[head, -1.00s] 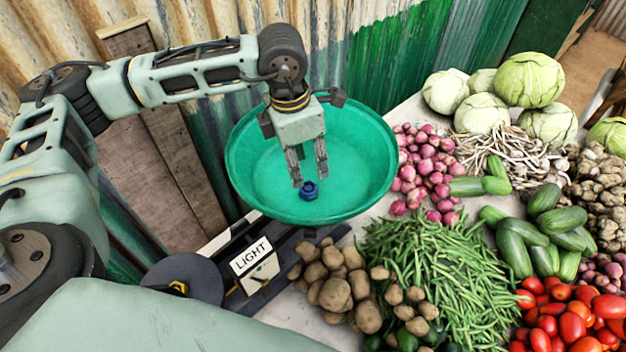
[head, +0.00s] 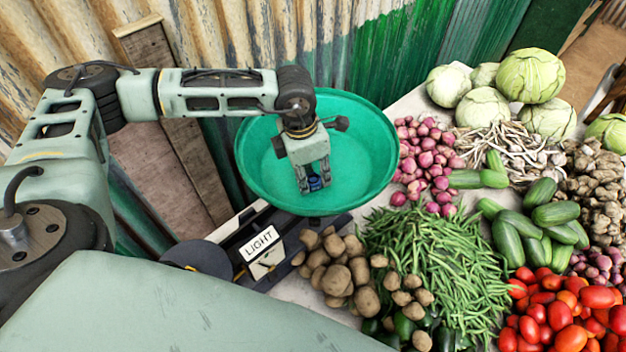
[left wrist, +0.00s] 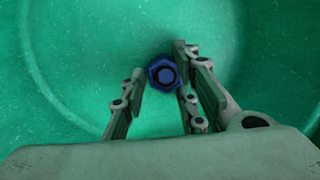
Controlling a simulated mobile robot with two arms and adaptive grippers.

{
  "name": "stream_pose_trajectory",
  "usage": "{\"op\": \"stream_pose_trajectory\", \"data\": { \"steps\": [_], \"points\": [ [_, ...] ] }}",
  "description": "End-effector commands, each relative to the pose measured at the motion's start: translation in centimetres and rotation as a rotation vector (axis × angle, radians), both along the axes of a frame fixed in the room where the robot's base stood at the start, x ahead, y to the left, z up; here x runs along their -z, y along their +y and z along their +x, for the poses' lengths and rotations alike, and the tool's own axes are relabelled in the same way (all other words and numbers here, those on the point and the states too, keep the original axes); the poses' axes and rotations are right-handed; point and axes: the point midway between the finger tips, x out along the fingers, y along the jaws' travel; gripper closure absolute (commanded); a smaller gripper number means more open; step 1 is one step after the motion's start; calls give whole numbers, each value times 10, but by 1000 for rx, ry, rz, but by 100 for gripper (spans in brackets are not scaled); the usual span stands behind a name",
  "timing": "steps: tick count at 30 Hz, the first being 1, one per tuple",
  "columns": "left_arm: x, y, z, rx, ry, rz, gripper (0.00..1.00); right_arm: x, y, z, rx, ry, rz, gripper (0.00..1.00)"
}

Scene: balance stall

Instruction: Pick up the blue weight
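The blue weight (head: 315,184) sits in the green pan (head: 368,150), towards its near side. My left gripper (head: 314,180) points down into the pan, with its fingers on either side of the weight. In the left wrist view the weight (left wrist: 161,73) is a dark blue hexagonal piece between the fingertips of my left gripper (left wrist: 158,76). The right-hand finger is close against it or touching; a small green gap shows at the left-hand finger. The fingers look open. My right gripper is not in view.
The pan's raised rim surrounds the gripper. A "LIGHT" sign (head: 260,245) stands on the scale base in front. Potatoes (head: 340,270), green beans (head: 435,260) and red onions (head: 428,160) lie close to the right. A corrugated wall (head: 240,35) stands behind.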

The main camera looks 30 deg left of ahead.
Motion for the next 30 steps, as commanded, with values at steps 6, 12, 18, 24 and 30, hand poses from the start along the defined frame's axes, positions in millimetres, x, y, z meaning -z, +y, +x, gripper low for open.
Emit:
{"op": "stream_pose_trajectory", "data": {
  "steps": [6,12,18,24,30],
  "points": [
    [0,0,0,0,-1,0,94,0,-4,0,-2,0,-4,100],
    [-1,0,1,0,-1,0,100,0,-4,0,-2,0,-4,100],
    [-2,0,1,-1,-2,-1,100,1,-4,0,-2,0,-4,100],
    [-28,0,2,1,-9,-2,100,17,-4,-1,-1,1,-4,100],
    [-69,0,2,0,-8,-2,100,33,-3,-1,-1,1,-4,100]
  ]
}}
